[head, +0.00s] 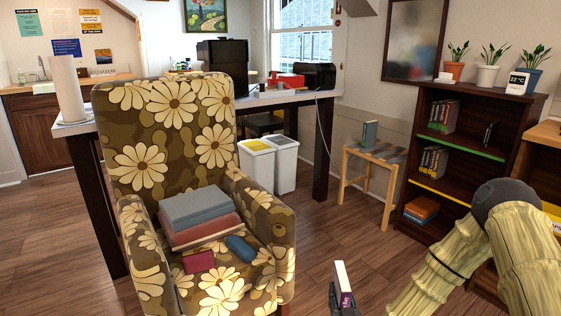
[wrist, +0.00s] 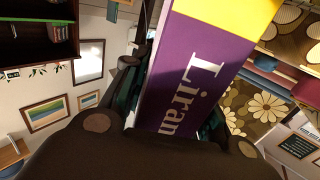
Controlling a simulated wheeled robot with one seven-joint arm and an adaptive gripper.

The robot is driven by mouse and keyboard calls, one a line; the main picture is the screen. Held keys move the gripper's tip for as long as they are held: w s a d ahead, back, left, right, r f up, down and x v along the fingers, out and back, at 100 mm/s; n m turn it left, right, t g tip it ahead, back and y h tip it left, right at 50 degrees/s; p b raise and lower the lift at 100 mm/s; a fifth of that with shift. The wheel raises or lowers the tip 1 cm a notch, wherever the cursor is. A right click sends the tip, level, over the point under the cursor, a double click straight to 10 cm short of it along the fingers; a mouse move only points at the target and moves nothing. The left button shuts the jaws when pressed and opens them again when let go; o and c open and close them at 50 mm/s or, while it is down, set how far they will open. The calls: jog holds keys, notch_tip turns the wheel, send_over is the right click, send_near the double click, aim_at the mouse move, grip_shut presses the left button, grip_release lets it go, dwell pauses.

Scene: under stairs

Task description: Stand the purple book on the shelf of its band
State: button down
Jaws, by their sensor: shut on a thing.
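The purple book (head: 345,295) is in my gripper (head: 348,309) at the bottom of the head view, with its white page side showing. In the wrist view the book (wrist: 205,65) fills the middle, its purple spine lettered "Liran" with a yellow band at one end. The gripper is shut on the book, in open air in front of the bookcase. The dark bookcase (head: 460,187) is at right. One shelf edge has a green band (head: 466,146) and a lower one a yellow band (head: 440,190). My arm hides the bookcase's lower right part.
Several books (head: 433,161) stand at the left of the yellow-banded shelf, with room to their right. Others (head: 443,116) stand on the green-banded shelf. A stool (head: 376,155) holds a green book. A flowered armchair (head: 170,130) stands at left.

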notch_tip(320, 180, up, 26)
jog(key=r+p, duration=0.1)
jog(key=p, duration=2.4)
jog(key=s+r, duration=0.2)
jog(key=s, duration=0.4)
jog(key=shift+r, duration=0.35)
jog(key=shift+s, duration=0.1)
